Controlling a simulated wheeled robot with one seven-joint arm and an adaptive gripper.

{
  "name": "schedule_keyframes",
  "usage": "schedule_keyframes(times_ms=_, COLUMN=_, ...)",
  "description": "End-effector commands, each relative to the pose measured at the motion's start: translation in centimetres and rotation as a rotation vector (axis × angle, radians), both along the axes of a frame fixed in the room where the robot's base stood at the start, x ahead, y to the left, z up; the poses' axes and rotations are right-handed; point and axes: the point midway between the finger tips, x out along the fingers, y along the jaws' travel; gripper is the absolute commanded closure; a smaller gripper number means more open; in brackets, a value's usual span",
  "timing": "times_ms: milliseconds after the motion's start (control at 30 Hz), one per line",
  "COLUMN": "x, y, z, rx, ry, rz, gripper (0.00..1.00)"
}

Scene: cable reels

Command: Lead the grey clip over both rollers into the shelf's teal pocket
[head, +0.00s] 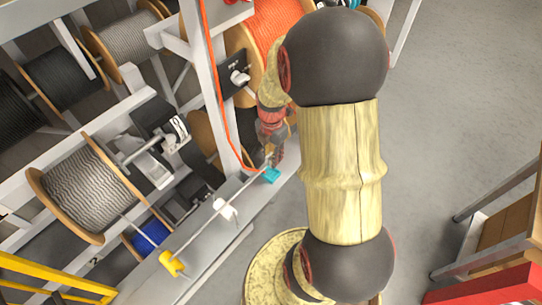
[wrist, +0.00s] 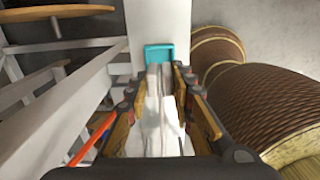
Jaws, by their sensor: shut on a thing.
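My gripper (head: 271,150) is shut on the grey clip (wrist: 160,110), which shows pale between the fingers in the wrist view. In the head view the gripper hides the clip. The teal pocket (head: 270,175) sits on the shelf just below the gripper. In the wrist view the pocket (wrist: 160,53) is straight ahead, past the clip's far end, and looks empty. A grey cable runs from the grey reel (head: 88,195) to the yellow roller (head: 172,264), then past the white roller (head: 226,209) to the gripper. I cannot tell whether it touches the white roller.
An orange cable (head: 222,95) hangs from above and curves toward the pocket, left of my gripper. White rack posts (head: 207,75) and several reels stand to the left. Large brown round shapes (wrist: 245,95) lie right in the wrist view. Open floor (head: 450,110) lies right.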

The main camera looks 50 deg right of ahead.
Motion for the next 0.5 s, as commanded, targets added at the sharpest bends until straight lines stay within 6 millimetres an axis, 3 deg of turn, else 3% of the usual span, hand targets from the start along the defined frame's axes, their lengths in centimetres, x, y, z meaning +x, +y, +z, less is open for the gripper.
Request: schedule_keyframes(times_ms=500, x=0.0, y=0.0, z=-2.4, rx=0.0, ry=0.0, rz=0.004, gripper=1.0)
